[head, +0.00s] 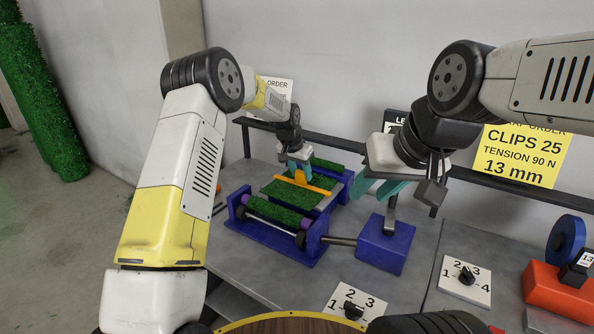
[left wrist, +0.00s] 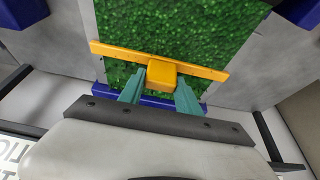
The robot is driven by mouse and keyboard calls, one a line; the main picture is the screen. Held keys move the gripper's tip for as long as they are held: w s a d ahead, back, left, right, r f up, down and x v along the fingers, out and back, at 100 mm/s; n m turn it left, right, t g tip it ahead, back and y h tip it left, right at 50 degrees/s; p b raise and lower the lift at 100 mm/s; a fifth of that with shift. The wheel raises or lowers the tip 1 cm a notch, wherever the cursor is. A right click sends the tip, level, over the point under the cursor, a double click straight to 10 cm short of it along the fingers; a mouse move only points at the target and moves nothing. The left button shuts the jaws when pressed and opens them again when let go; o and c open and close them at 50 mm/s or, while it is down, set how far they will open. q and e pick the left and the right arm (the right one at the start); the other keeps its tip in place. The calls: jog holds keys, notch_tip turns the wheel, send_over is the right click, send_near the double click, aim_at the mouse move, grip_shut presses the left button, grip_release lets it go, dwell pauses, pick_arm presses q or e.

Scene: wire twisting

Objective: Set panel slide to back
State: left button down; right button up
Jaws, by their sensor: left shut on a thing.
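The slide is a yellow-orange bar (head: 316,188) lying across a green turf panel (head: 285,194) in a blue frame (head: 262,232). In the left wrist view the bar (left wrist: 115,52) has a raised block (left wrist: 162,74) at its middle. My left gripper (head: 299,174) is shut on this block; its teal fingers (left wrist: 160,92) stand on either side. The bar sits slightly tilted in that view, near the blue far rail. My right gripper (head: 378,189) is open, its teal fingers spread above the grey lever (head: 391,214) of a blue box (head: 383,245). Whether it touches the lever is unclear.
A turf roller (head: 275,211) lies at the frame's near side. Numbered dials (head: 352,308) (head: 466,275) sit on the grey table. A red-orange stand with a blue wheel (head: 565,240) is at the right.

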pick_arm(q)
jog(key=shift+w+d+r, duration=0.1)
jog(key=shift+w, duration=0.05)
jog(key=c, duration=0.8)
grip_release()
jog(key=shift+w, duration=0.1)
jog(key=shift+c, duration=0.2)
jog(key=v, duration=0.7)
jog(key=shift+s+r, duration=0.25)
